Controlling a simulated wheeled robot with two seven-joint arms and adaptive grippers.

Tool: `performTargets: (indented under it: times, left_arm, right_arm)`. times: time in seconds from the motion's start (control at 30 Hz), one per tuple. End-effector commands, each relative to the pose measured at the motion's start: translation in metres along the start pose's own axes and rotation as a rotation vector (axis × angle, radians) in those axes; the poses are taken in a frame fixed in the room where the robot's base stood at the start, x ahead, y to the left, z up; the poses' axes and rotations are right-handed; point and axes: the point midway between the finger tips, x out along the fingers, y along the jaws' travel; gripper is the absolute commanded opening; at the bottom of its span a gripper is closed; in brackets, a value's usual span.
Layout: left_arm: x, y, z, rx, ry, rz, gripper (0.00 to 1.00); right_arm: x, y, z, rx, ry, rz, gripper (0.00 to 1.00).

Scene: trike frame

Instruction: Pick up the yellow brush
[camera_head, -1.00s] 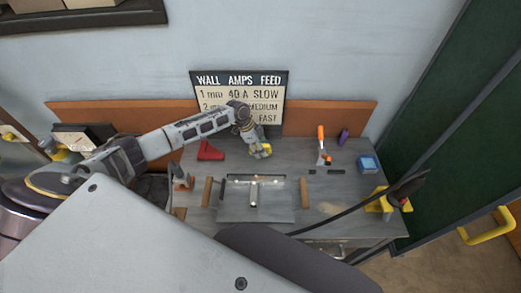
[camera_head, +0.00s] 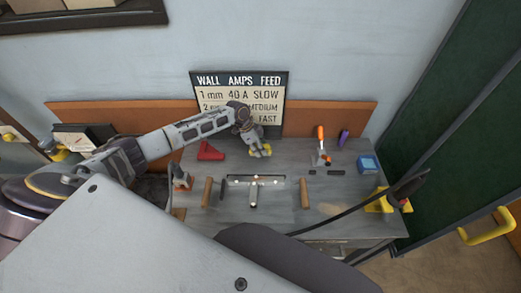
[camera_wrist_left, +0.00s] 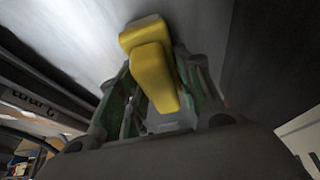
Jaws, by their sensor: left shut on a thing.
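The yellow brush (camera_wrist_left: 152,72) shows large in the left wrist view, its yellow body between the two fingers of my left gripper (camera_wrist_left: 155,105). In the head view my left gripper (camera_head: 259,152) is at the back of the workbench, in front of the sign, with a bit of yellow at its fingertips. It is shut on the yellow brush. The lower part of the brush is hidden by the gripper. Whether the brush touches the bench top is hard to tell.
The grey workbench (camera_head: 285,163) holds a red angled piece (camera_head: 210,151), a metal T-shaped frame (camera_head: 254,192), an orange-handled tool (camera_head: 321,145), a purple item (camera_head: 343,136) and a blue box (camera_head: 368,164). The lettered sign (camera_head: 215,95) stands behind. A black cable (camera_head: 345,212) crosses the right front.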

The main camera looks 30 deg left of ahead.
Motion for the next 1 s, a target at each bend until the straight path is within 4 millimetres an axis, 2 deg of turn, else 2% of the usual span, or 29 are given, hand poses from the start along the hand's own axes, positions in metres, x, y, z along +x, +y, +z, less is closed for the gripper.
performTargets:
  times: [0.17,0.37,0.7,1.0]
  left_arm:
    - [-0.003,0.0,-0.001,0.0,0.001,-0.001,0.11]
    - [-0.016,-0.001,-0.006,0.0,0.001,-0.001,0.11]
    - [-0.06,-0.001,-0.025,0.002,0.001,-0.003,0.11]
    - [-0.089,0.0,-0.038,0.002,0.001,-0.001,0.11]
  right_arm:
    - [0.0,-0.006,-0.001,0.003,0.002,-0.007,0.4]
    - [0.001,-0.013,-0.003,0.006,0.003,-0.013,0.4]
    - [0.003,-0.012,-0.003,0.006,0.004,-0.012,0.4]
    - [0.004,0.005,0.0,0.0,0.001,0.005,0.4]
